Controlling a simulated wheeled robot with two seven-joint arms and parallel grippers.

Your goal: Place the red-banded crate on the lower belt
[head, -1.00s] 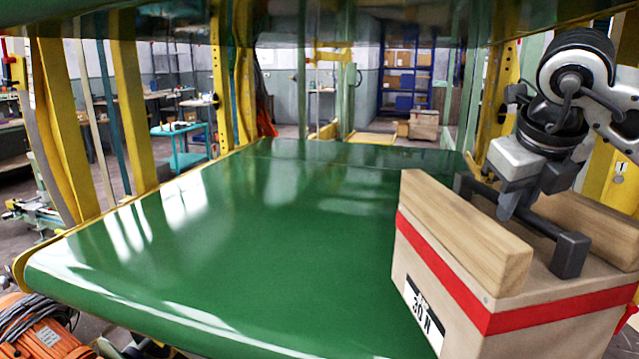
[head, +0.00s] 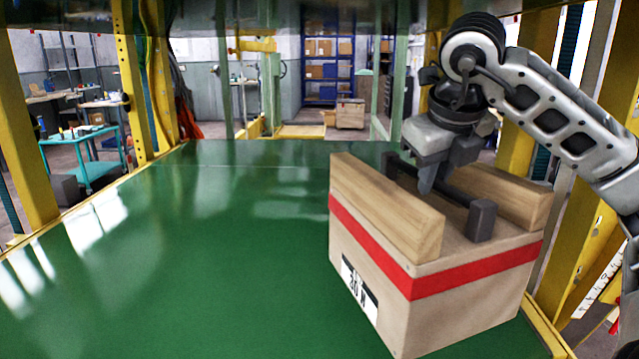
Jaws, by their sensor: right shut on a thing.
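The red-banded crate (head: 375,262) is a light wooden box with a red stripe, a white label and two wooden rails on top. It is upright over the right part of the green lower belt (head: 200,260). Whether its bottom touches the belt cannot be told. My right gripper (head: 432,182) comes down from above and is shut on the dark bar handle (head: 482,220) between the rails. The gripper's fingertips are partly hidden by its own body. My left gripper is not in view.
The belt is bare left of the crate and behind it. Yellow posts (head: 25,130) stand at the left, and more frame parts at the right. The dark underside of an upper deck (head: 300,12) hangs above. A teal cart (head: 88,160) stands beyond the left posts.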

